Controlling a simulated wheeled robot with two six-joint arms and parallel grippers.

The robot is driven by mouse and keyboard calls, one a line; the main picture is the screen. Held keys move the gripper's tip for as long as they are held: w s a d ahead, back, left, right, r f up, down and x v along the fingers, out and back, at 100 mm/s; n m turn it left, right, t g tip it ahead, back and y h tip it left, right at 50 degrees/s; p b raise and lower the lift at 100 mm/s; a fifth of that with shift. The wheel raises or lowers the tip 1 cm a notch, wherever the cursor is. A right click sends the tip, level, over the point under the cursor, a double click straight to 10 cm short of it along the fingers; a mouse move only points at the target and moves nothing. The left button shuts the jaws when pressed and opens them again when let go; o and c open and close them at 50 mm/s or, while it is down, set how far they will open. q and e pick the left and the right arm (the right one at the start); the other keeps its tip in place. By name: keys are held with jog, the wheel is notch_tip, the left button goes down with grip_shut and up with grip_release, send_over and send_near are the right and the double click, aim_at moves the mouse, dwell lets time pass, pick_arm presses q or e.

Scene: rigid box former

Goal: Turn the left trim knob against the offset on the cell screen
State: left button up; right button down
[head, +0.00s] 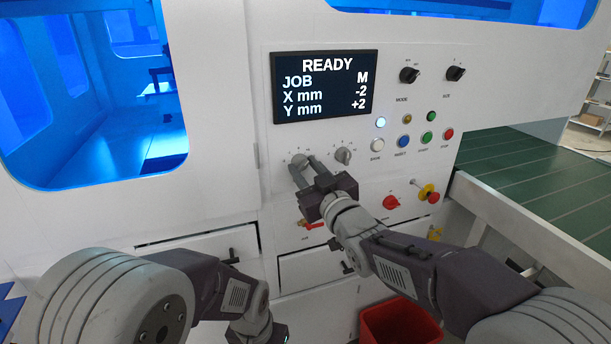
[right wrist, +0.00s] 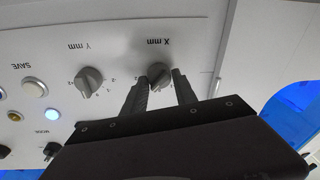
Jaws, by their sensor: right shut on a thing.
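The cell screen (head: 324,86) reads READY, JOB M, X mm -2, Y mm +2. Below it sit two grey trim knobs on the white panel. The left trim knob (head: 298,159) is labelled X mm in the right wrist view (right wrist: 160,72). My right gripper (head: 304,167) is shut on this knob, one finger on each side. The fingers partly cover the knob and its scale, so its exact setting is unclear. The right trim knob (head: 343,156), labelled Y mm, is untouched. Of my left arm only links show at the lower left; its fingers are out of sight.
Right of the knobs are a lit white-blue button (head: 381,123), a SAVE button (head: 377,145) and several coloured buttons. MODE (head: 409,74) and SIZE (head: 455,73) selectors sit above. A red rotary switch (head: 391,202) is below. A green conveyor (head: 540,180) runs at right.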

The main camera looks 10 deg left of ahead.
jog(key=m+b, duration=0.2)
jog(key=m, duration=0.2)
jog(key=shift+f+m+t, duration=0.15)
jog(key=shift+m+t, duration=0.15)
jog(key=shift+m, duration=0.1)
jog(key=shift+m+h+b, duration=0.4)
jog(key=shift+m+b, duration=0.2)
jog(key=shift+m, duration=0.9)
jog(key=c, duration=1)
grip_release()
jog(key=shift+s, duration=0.1)
jog(key=v, duration=0.9)
jog(key=shift+f, duration=0.1)
